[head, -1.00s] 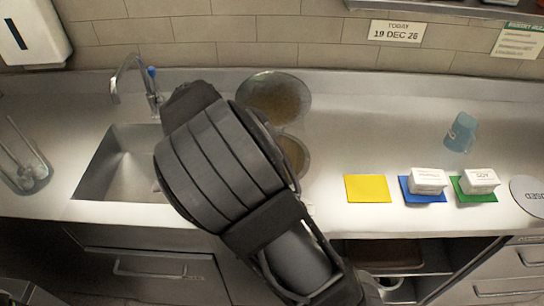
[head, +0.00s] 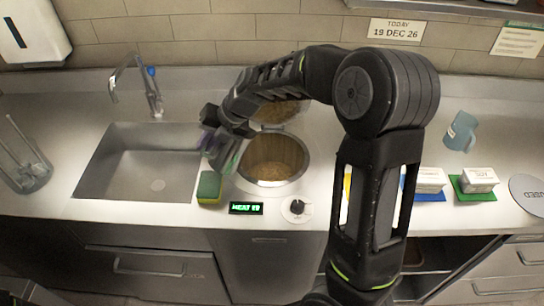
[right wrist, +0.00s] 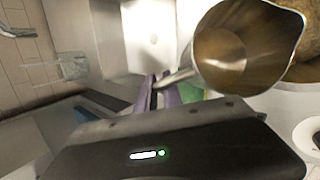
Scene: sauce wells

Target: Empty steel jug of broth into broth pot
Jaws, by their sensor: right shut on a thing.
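The broth pot (head: 273,158) is a round well sunk in the steel counter, with brown contents low inside. My right gripper (head: 214,136) is at its left side, and its purple fingers (right wrist: 167,92) are shut on the handle of the steel jug (right wrist: 240,45) in the right wrist view. The jug's wide mouth faces the wrist camera, and the inside looks brownish; I cannot tell how much broth is in it. Part of the pot's brown inside (right wrist: 301,30) shows beyond the jug's rim. In the head view the jug is small and blurred beside the pot's left rim. My left gripper is not in view.
A sink (head: 140,165) lies left of the pot. A green and yellow sponge (head: 209,187), a lit display (head: 246,208) and a knob (head: 296,208) are in front. A second round piece with brown inside (head: 272,112) is behind, partly covered by my arm. A blue cup (head: 461,132) stands right.

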